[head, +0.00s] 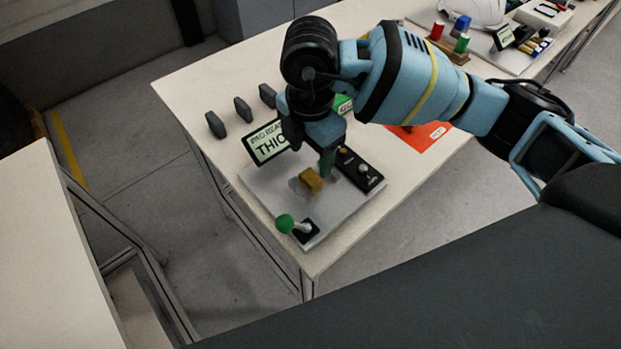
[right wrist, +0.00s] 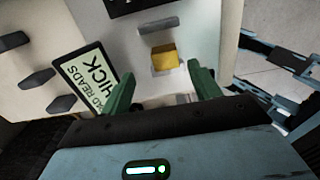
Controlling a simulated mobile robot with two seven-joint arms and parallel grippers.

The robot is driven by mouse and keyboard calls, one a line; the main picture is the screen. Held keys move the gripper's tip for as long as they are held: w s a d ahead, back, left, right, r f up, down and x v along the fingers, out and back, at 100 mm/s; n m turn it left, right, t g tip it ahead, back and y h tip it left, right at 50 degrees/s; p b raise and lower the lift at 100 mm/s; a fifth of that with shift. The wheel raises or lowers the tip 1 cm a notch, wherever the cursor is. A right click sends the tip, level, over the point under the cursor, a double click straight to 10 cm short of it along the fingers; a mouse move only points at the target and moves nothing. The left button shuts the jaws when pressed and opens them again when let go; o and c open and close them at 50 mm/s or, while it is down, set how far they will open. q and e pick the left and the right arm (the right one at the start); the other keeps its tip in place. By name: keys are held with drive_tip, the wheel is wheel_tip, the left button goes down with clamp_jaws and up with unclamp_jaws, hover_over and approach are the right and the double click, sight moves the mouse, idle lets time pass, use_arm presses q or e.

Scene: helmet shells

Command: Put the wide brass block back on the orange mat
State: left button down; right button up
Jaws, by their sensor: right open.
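The brass block (head: 311,181) lies on a pad in the middle of a pale grey plate (head: 270,190). In the right wrist view the block (right wrist: 165,59) shows yellow, just beyond the fingertips. My right gripper (head: 322,168) points down close beside the block. In the right wrist view its green fingers (right wrist: 162,72) are apart, with nothing between them. My left gripper is not in view.
A sign reading "PAD READS THICK" (head: 267,143) stands behind the plate. A green-knobbed lever (head: 286,224) and a black control box (head: 360,169) flank the block. Several dark grey pieces (head: 243,109) stand at the left. A coloured-peg stand (head: 450,48) is farther back.

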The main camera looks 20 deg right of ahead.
sight(311, 176)
drive_tip(key=f, duration=0.2)
drive_tip(key=s+f, duration=0.1)
drive_tip(key=shift+a+f, duration=0.1)
drive_tip(key=shift+f, duration=1)
drive_tip(key=shift+w, duration=0.1)
drive_tip(key=c, duration=1.3)
drive_tip(key=shift+r, duration=0.1)
